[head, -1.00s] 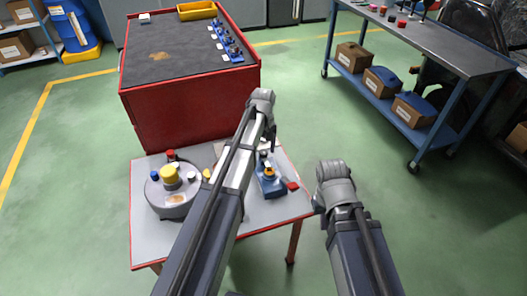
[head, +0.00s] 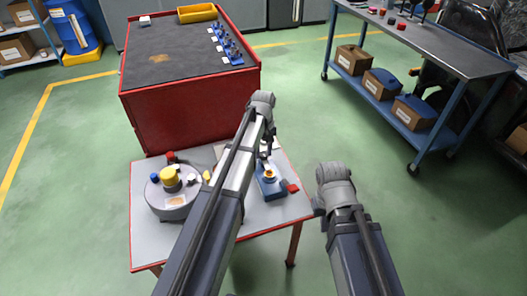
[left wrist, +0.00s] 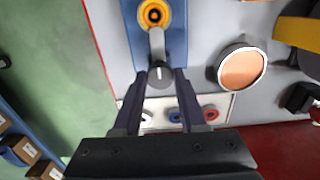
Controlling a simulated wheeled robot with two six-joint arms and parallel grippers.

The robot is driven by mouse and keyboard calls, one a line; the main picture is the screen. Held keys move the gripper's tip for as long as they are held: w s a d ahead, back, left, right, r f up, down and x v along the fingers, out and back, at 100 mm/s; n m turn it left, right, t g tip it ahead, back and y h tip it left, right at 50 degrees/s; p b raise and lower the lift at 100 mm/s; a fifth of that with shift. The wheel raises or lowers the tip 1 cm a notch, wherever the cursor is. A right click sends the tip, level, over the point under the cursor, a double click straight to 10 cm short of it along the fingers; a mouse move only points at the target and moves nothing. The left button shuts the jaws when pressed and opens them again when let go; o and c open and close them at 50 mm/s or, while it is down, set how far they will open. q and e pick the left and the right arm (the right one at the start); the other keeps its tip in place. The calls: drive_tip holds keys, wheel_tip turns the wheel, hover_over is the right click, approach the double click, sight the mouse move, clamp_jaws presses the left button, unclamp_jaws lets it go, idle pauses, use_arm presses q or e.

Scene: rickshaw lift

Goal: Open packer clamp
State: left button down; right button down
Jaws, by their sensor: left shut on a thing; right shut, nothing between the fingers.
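The packer clamp (head: 270,186) has a blue base and an orange-yellow ring, and stands at the right of the small table. In the left wrist view its blue base (left wrist: 139,28), orange ring (left wrist: 154,13) and grey lever (left wrist: 157,48) show at the top. My left gripper (left wrist: 159,76) is shut on the round end of the lever, with one finger on each side. In the head view my left gripper (head: 266,150) hangs above the clamp, partly hidden by my forearm. My right arm is off the table's right edge; its gripper fingers do not show.
A grey round stand (head: 172,208) with several coloured parts is at the table's left. A red block (head: 293,188) lies right of the clamp. A pale strip (left wrist: 222,107) with coloured rings is near my left fingers. A red cabinet (head: 190,118) stands behind.

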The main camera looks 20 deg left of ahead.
use_arm(q)
drive_tip(key=shift+m, duration=0.3)
drive_tip(key=m, duration=0.8)
drive_tip(key=shift+m, duration=0.3)
drive_tip(key=m, duration=0.4)
drive_tip(key=shift+m, duration=2.5)
drive_tip(key=shift+c, duration=2.2)
unclamp_jaws()
drive_tip(key=shift+r, duration=0.1)
